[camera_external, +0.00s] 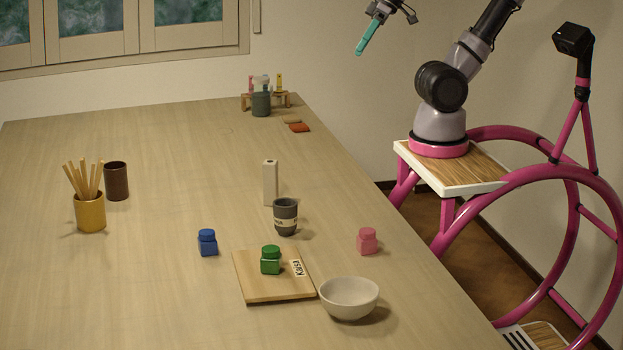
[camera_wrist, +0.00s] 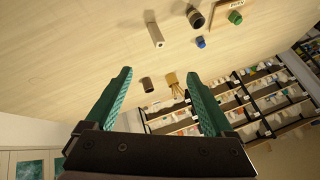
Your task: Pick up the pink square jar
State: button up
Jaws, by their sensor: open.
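The pink square jar (camera_external: 367,240) stands upright on the table near its right edge in the external view, right of the dark grey cup and behind the white bowl. I cannot make it out in the wrist view. My gripper (camera_external: 362,50) is raised high at the top of the external view, well away from the jar. In the wrist view its two teal fingers (camera_wrist: 160,98) are spread apart with nothing between them.
A white bowl (camera_external: 348,298), a grey cup (camera_external: 286,222) and a board (camera_external: 270,291) bearing a green jar (camera_external: 270,260) are near the pink jar. A blue jar (camera_external: 207,242), tall pale block (camera_external: 270,182), yellow stick cup (camera_external: 90,214) and brown cup (camera_external: 116,182) stand leftward.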

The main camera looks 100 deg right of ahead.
jog(key=w+a+f+m+g+y, duration=0.3)
jog(key=a+f+g+y, duration=0.15)
jog(key=a+f, duration=0.5)
jog(key=w+a+f+m+g+y, duration=0.3)
jog(key=w+a+f+g+y, duration=0.15)
jog(key=a+f, duration=0.5)
jog(key=m+t+y, duration=0.2)
jog(key=m, duration=0.5)
send_near(367, 239)
jog(key=d, duration=0.2)
jog(key=shift+s+d+f, duration=0.35)
jog(key=shift+s+f, duration=0.05)
jog(key=shift+a+f+m, duration=0.25)
jog(key=shift+m, duration=0.05)
jog(key=x, duration=1)
jog(key=shift+w+a+r, duration=0.1)
jog(key=shift+a, duration=0.1)
jog(key=shift+c, duration=0.3)
jog(key=shift+y, duration=0.3)
grip_shut()
